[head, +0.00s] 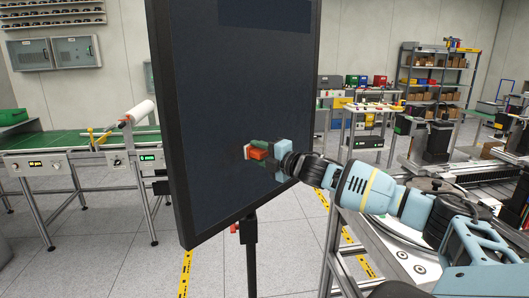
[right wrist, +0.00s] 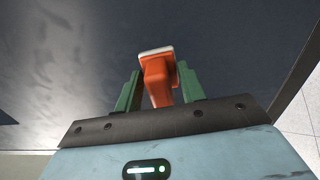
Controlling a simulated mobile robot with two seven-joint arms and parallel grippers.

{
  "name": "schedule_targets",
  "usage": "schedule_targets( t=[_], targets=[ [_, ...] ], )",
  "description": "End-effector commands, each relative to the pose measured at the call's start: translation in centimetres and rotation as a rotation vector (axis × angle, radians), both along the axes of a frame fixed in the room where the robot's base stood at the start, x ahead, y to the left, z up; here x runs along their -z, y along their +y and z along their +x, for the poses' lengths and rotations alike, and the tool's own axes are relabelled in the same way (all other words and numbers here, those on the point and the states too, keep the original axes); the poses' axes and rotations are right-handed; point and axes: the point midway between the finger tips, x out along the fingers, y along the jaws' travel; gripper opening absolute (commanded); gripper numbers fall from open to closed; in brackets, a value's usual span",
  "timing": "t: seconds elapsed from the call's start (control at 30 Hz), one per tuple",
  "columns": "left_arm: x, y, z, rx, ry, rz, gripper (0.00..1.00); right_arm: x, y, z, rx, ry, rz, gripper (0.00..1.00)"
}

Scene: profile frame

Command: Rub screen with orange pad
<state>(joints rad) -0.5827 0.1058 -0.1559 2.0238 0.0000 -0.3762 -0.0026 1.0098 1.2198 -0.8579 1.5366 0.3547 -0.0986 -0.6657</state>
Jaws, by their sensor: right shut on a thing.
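The screen (head: 235,95) is a large dark panel in a black frame, upright on a black stand in the middle of the head view. My right gripper (head: 262,150) is shut on the orange pad (head: 256,153) in front of the screen's lower middle. In the right wrist view the orange pad (right wrist: 157,75) sits between the green fingers of my right gripper (right wrist: 160,90), with its pale face toward the dark screen (right wrist: 75,65). The pad appears at or very near the surface; exact contact cannot be told. My left gripper is not in view.
A green conveyor (head: 75,140) stands at the left, behind the screen. A metal-framed workbench (head: 385,250) lies under my right arm. A shelf with boxes (head: 435,75) stands at the back right. The floor around the stand is open.

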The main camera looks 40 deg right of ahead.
Motion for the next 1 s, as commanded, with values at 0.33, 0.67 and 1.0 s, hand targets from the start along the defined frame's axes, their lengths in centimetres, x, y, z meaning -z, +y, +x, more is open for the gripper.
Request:
schedule_targets(
  t=[0.33, 0.67, 1.0],
  targets=[
    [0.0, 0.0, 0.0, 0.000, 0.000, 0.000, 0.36, 0.1, 0.9, 0.0, -0.006, -0.001, 0.003, 0.21],
    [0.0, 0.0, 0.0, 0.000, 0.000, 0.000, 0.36, 0.1, 3.3, -0.5, -0.006, -0.001, 0.002, 0.21],
    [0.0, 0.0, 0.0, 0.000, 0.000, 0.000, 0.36, 0.0, 3.9, -0.7, -0.003, -0.001, 0.002, 0.21]
  ],
)
